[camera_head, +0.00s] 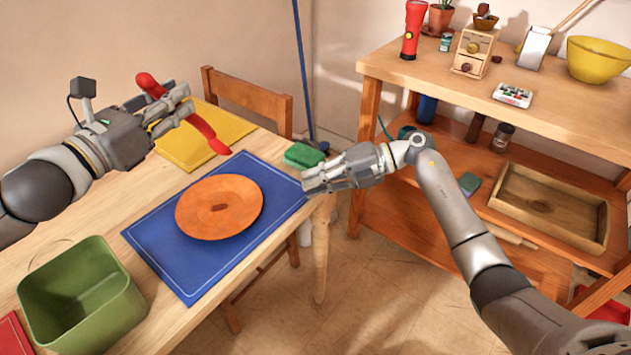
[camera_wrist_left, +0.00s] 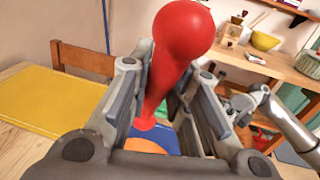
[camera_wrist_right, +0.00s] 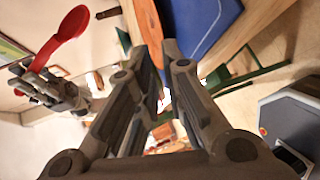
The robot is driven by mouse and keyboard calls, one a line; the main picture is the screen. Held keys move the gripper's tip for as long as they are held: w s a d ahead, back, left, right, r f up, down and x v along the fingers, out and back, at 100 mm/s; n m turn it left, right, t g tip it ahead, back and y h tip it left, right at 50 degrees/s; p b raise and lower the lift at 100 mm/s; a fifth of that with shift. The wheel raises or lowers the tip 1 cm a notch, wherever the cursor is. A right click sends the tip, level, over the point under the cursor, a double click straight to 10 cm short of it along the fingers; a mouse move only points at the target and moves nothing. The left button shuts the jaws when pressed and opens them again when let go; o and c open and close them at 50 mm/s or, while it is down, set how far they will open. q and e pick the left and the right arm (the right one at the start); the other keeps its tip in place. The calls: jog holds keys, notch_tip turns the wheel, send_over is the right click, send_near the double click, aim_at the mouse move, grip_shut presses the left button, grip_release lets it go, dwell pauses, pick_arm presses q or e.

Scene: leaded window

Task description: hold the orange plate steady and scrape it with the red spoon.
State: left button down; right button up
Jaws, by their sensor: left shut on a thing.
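The orange plate (camera_head: 225,192) lies flat on a blue mat (camera_head: 165,240) on the wooden table, with a small brown spot (camera_head: 219,207) near its middle. My left gripper (camera_head: 172,108) is shut on the red spoon (camera_head: 207,135), held in the air above the yellow mat, up and left of the plate. The spoon is tilted; its rounded end fills the top of the left wrist view (camera_wrist_left: 183,35) and it also shows in the right wrist view (camera_wrist_right: 72,24). My right gripper (camera_head: 306,181) is empty, right of the plate near the table edge, with a gap between its fingers.
A green bin (camera_head: 85,300) stands at the table's near left. A chair (camera_head: 245,95) stands behind the table. A wooden shelf (camera_head: 440,80) with several objects is at right.

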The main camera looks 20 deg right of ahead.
aim_at(266, 209)
jog(key=x, duration=1.2)
jog(key=shift+s+a, duration=0.1)
jog(key=shift+s, duration=0.05)
jog(key=shift+f, duration=0.1)
grip_shut()
dwell(0.7)
